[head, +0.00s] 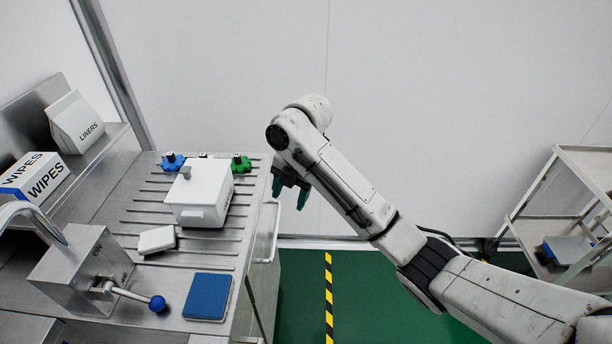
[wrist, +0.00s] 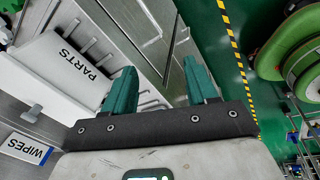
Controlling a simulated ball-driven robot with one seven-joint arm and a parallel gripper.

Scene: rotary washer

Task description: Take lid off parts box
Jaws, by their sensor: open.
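The white parts box (head: 198,212) stands on the ribbed steel worktop, with its pale lid (head: 207,180) on top. A small upright grip (head: 185,172) rises at the lid's far left side. In the wrist view the box (wrist: 62,75) shows at the left, lettered PARTS, and the grip (wrist: 32,113) shows below it. My gripper (head: 290,192) is open and empty, to the right of the box, past the worktop's right edge and apart from the box. Its two green fingers (wrist: 158,74) point forward in the wrist view with nothing between them.
Blue (head: 172,161) and green (head: 241,163) knobbed parts sit behind the box. A white block (head: 156,240) and blue pad (head: 207,297) lie in front.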

